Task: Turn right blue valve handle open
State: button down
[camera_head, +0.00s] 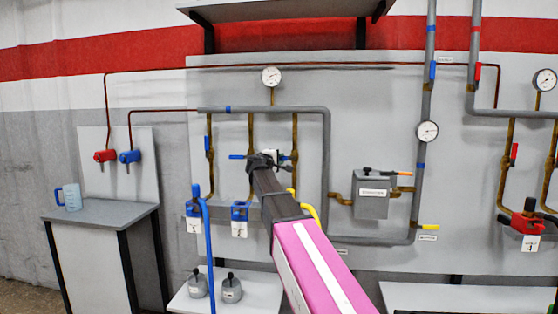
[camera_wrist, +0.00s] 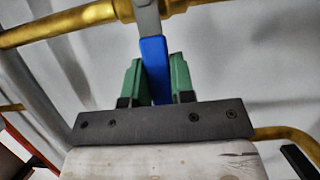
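In the wrist view, a blue valve handle (camera_wrist: 155,68) stands between the two green fingers of my gripper (camera_wrist: 158,82). The fingers lie close along both its sides and appear shut on it. The handle's upper end joins a grey lever crossing a brass pipe. In the head view, my gripper (camera_head: 268,157) reaches the middle brass pipes of the wall panel.
A pressure gauge (camera_head: 271,77) sits above the pipes. A grey box (camera_head: 371,196) is on the panel to the right. A yellow handle (camera_head: 309,211) is behind my arm.

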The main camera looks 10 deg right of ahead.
jog(key=shift+r, duration=0.1)
jog(key=shift+r+m+g+y, duration=0.35)
jog(key=shift+r+m, duration=0.25)
jog(key=shift+m, duration=0.5)
jog(key=shift+s+d+r+m+g+y, duration=0.1)
jog(key=shift+d+r+m+g+y, duration=0.1)
jog(key=shift+r+m, duration=0.3)
jog(key=shift+d+r+m+g+y, duration=0.15)
jog(key=shift+r+m, duration=0.1)
jog(key=shift+m, duration=0.35)
jog(key=shift+s+d+r+m+y, duration=0.15)
jog(key=shift+r+m+y, duration=0.15)
jog(key=shift+m, duration=0.2)
jog(key=shift+d+r+m+y, duration=0.15)
jog(key=shift+r+m+y, duration=0.15)
jog(key=shift+m, duration=0.2)
jog(key=shift+s+d+r+m+y, duration=0.15)
jog(key=shift+d+r+m+y, duration=0.5)
jog(key=shift+m, duration=0.35)
jog(key=shift+a+f, duration=0.1)
jog(key=shift+f, duration=0.05)
jog(key=c, duration=1)
grip_release()
jog(key=shift+o, duration=0.2)
